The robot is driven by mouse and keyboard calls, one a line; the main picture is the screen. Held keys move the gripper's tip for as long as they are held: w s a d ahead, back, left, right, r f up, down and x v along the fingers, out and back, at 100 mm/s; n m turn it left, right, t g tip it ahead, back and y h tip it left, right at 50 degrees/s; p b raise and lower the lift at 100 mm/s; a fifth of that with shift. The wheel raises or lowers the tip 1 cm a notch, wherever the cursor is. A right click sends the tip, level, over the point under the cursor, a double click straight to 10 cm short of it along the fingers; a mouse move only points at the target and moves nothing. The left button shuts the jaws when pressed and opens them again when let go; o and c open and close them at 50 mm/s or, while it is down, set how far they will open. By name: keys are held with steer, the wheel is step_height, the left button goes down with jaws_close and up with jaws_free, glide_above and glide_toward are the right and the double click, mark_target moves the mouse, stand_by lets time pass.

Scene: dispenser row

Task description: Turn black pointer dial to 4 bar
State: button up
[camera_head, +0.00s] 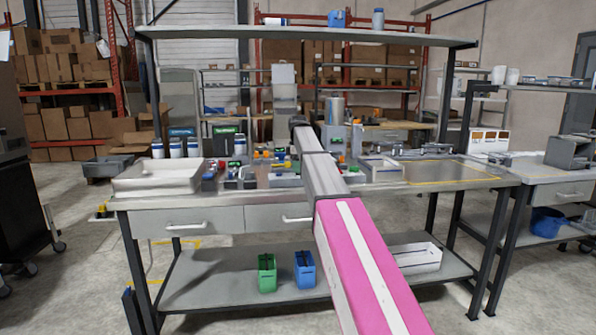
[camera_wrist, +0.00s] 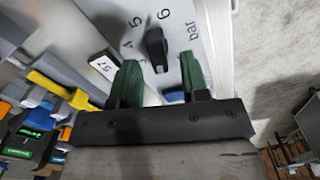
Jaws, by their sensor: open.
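The black pointer dial (camera_wrist: 156,48) is on a light grey panel (camera_wrist: 205,14) in the wrist view. Printed marks 4, 5 and 6 and the word "bar" stand around it. The dial's long body runs roughly up and down in the picture, with its upper end towards the 5 and 6 side; I cannot tell exactly which mark it points at. My gripper (camera_wrist: 160,66) is open, with one green finger on each side of the dial and a visible gap to it. In the head view my arm hides the gripper, and I cannot make out the dial.
Yellow, blue and green items lie left of the panel. In the head view the workbench (camera_head: 215,200) carries a white tray (camera_head: 158,178) at left and several small devices around my arm.

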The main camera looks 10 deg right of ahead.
steer(key=shift+f, duration=0.75)
jaws_close()
